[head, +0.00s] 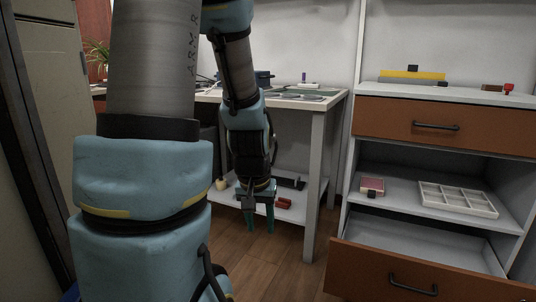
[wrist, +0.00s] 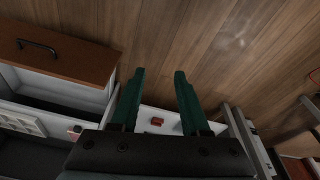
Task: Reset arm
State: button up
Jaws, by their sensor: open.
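My gripper (head: 259,217) hangs pointing down in the head view, in front of the table's lower shelf. Its green fingers are apart and nothing is between them. In the wrist view, my gripper (wrist: 160,75) shows its two fingers spread over the wooden floor. My blue and grey arm fills the left and middle of the head view and hides part of the table.
A white table (head: 318,125) stands behind my gripper; a red object (head: 284,203) lies on its lower shelf. At right, a cabinet has a closed upper drawer (head: 390,115) and an open lower drawer (head: 375,268). A white divided tray (head: 458,198) sits on the cabinet shelf.

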jog(key=s+a+r+n, duration=0.1)
jog(key=s+a+r, duration=0.3)
jog(key=a, duration=0.1)
jog(key=w+d+p+v, duration=0.1)
jog(key=w+p+v, duration=0.2)
jog(key=p+v, duration=1.4)
jog(key=w+d+r+p+v, duration=0.1)
jog(key=w+p+v, duration=0.2)
jog(key=p+v, duration=1.5)
jog(key=w+r+p, duration=0.1)
jog(key=p, duration=0.1)
jog(key=shift+w+d+g+y+p, duration=0.2)
jog(key=shift+d+g+y+p, duration=0.1)
jog(key=shift+p, duration=0.1)
